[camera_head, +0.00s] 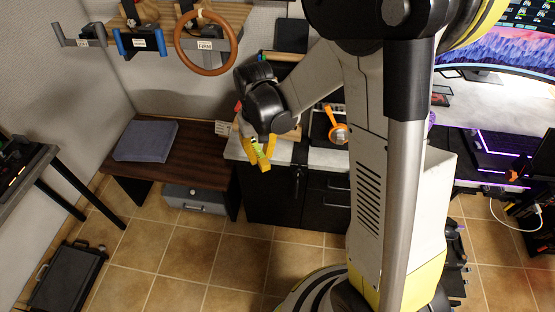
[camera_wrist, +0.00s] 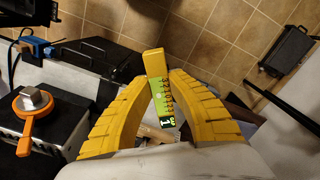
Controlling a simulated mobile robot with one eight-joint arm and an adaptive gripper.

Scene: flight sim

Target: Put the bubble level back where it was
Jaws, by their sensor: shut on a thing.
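My gripper (camera_head: 264,160) hangs from the arm above the front edge of the light countertop, its yellow fingers pointing down. In the wrist view the fingers (camera_wrist: 159,77) close in on the bubble level (camera_wrist: 160,98). It is a narrow piece with a plain yellow end, a green strip with dark marks and a black patch with a white figure. The fingers are shut on it. In the head view only a small green part of the level (camera_head: 259,152) shows between the fingers. The far end of the level is partly hidden by the wrist.
The countertop (camera_head: 234,149) carries an orange-handled tool (camera_head: 338,131) on a dark case. Left of it are a brown bench (camera_head: 130,166) with a folded grey cloth (camera_head: 147,140) and a grey toolbox (camera_head: 194,199) beneath. A black case (camera_head: 68,277) lies on the open tiled floor.

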